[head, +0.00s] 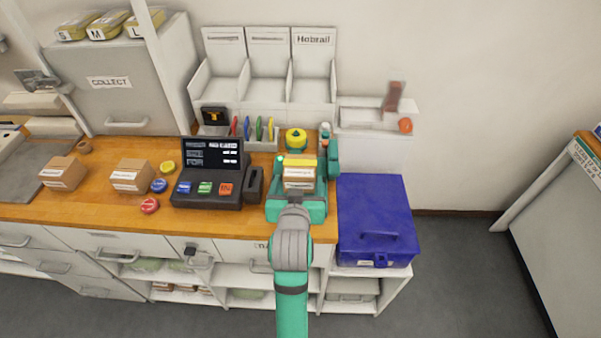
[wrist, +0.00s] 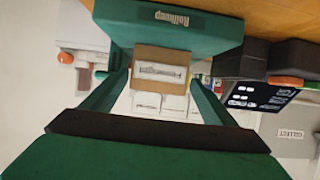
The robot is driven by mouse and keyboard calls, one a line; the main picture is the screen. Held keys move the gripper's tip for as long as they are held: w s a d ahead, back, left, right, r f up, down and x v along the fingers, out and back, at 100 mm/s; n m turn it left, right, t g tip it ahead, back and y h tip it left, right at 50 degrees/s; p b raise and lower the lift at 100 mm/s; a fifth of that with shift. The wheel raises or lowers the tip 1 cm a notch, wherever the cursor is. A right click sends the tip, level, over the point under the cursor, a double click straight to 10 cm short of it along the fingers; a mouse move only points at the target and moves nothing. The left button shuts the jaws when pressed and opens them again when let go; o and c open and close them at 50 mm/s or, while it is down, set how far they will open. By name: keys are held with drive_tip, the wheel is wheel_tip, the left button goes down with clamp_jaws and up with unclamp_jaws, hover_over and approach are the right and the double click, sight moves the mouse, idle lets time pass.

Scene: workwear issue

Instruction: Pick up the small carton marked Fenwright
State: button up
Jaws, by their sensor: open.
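A small brown carton (wrist: 160,56) with a white label sits on a green block marked "Rollkamp" (wrist: 180,18) in the wrist view, which is upside down. It also shows in the head view (head: 299,181). My gripper (wrist: 160,84) is open, its two green fingers at either side of the carton, with no clear contact. The carton's label is too blurred to read. Two more small cartons stand on the wooden counter in the head view, one at the far left (head: 62,172) and one nearer the middle (head: 131,175); their labels are also unreadable.
A dark terminal (head: 210,175) stands just left of my gripper, with coloured round discs (head: 159,185) beside it. A blue lidded box (head: 375,220) is at the right. White bins (head: 268,85) stand behind, against the wall. The counter between the left cartons is clear.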

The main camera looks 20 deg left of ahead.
drive_tip(key=x, duration=0.5)
drive_tip(key=shift+w+r, duration=0.25)
drive_tip(key=shift+w, duration=0.1)
drive_tip(key=shift+w+a+f, duration=0.1)
drive_tip(key=shift+w+a, duration=0.05)
drive_tip(key=shift+w, duration=0.05)
drive_tip(key=c, duration=1.1)
drive_tip(key=shift+o, duration=0.2)
